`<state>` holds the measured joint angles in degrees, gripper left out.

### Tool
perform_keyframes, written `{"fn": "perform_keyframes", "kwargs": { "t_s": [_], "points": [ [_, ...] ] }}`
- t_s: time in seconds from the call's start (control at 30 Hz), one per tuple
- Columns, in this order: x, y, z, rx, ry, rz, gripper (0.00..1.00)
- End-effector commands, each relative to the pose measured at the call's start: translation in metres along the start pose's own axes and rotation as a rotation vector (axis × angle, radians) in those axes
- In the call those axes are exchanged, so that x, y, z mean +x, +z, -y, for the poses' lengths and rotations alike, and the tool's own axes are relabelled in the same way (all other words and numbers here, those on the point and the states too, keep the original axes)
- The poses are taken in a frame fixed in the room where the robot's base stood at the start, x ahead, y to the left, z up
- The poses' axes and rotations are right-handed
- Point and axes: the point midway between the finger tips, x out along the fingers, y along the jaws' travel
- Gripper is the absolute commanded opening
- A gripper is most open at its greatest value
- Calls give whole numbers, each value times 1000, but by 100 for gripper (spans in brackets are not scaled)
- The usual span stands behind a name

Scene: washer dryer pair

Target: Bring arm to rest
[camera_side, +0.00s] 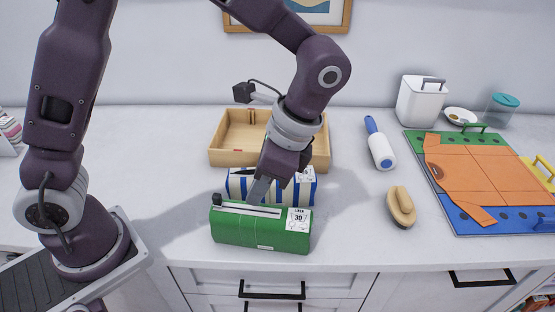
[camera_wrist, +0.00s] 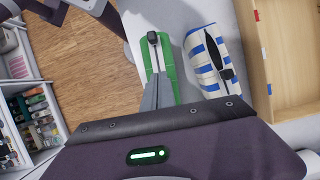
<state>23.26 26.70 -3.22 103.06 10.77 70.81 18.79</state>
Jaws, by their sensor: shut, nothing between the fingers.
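My gripper (camera_side: 256,194) is low over the back edge of a green box-shaped case (camera_side: 260,233) with a white label at its right end. The gripper is shut and holds nothing. In the wrist view its narrow fingers (camera_wrist: 154,88) lie over the green case (camera_wrist: 167,62); I cannot tell whether they touch it. A grey slider with a dark block (camera_side: 217,199) sits at the left end of the case's top. A blue-and-white striped case (camera_side: 240,186) lies just behind, partly hidden by my arm; in the wrist view its top shows a dark opening (camera_wrist: 214,52).
A wooden tray (camera_side: 222,138) stands behind the cases. To the right are a lint roller (camera_side: 380,145), a brush (camera_side: 401,206), a folding board with orange cloth (camera_side: 470,175), a white container (camera_side: 419,103) and a teal-lidded jar (camera_side: 501,108). The counter's front edge (camera_side: 345,268) is close.

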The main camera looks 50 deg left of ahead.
Motion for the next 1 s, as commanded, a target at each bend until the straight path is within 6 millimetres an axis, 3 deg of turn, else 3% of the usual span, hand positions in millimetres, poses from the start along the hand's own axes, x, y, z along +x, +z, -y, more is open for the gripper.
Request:
{"fn": "perform_keyframes", "kwargs": {
  "t_s": [0.2, 0.47, 0.57, 0.63, 0.8, 0.9, 1.0],
  "points": [
    [-58, 0, 1, -1, -4, -7, 0],
    [-90, 7, 1, -20, -3, -21, 0],
    [-99, 36, 5, -120, -9, -115, 0],
    [-103, 69, 5, -244, -16, -225, 0],
    [-88, 138, -10, -585, -33, -524, 0],
    [-72, 159, -22, -752, -42, -671, 0],
    [-58, 169, -29, -858, -48, -767, 0]
  ]
}}
